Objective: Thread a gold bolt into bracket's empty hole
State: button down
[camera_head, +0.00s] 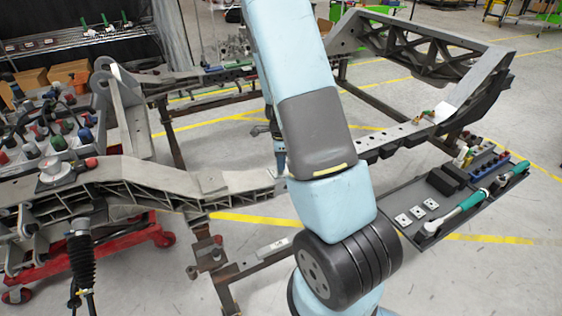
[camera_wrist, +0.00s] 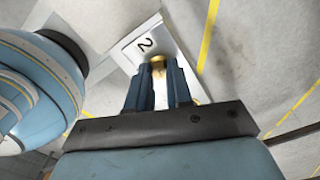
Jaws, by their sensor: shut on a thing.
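In the wrist view my gripper (camera_wrist: 158,72) has its two blue fingers closed around a gold bolt (camera_wrist: 158,64). The bolt's gold top shows between the fingertips; its lower part is hidden. No empty hole is clear in this view. In the head view my arm covers the middle, and a small blue part of my gripper (camera_head: 280,158) shows beside it, near the end of the left chassis beam.
The grey chassis frame (camera_head: 110,172) spans the left and back. A dark tray (camera_head: 395,196) at right holds white plates (camera_head: 417,213) and a green-handled tool (camera_head: 473,201). A red stand (camera_head: 140,238) is at lower left. Open floor lies at lower right.

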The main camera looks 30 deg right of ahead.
jog(key=shift+s+f, duration=0.15)
jog(key=m, duration=0.7)
jog(key=shift+f, duration=0.1)
jog(key=m, duration=0.3)
jog(key=shift+m, duration=0.4)
jog(key=m, duration=0.4)
jog(key=shift+f, duration=0.1)
jog(key=c, duration=0.9)
grip_release()
jog(key=shift+c, duration=0.2)
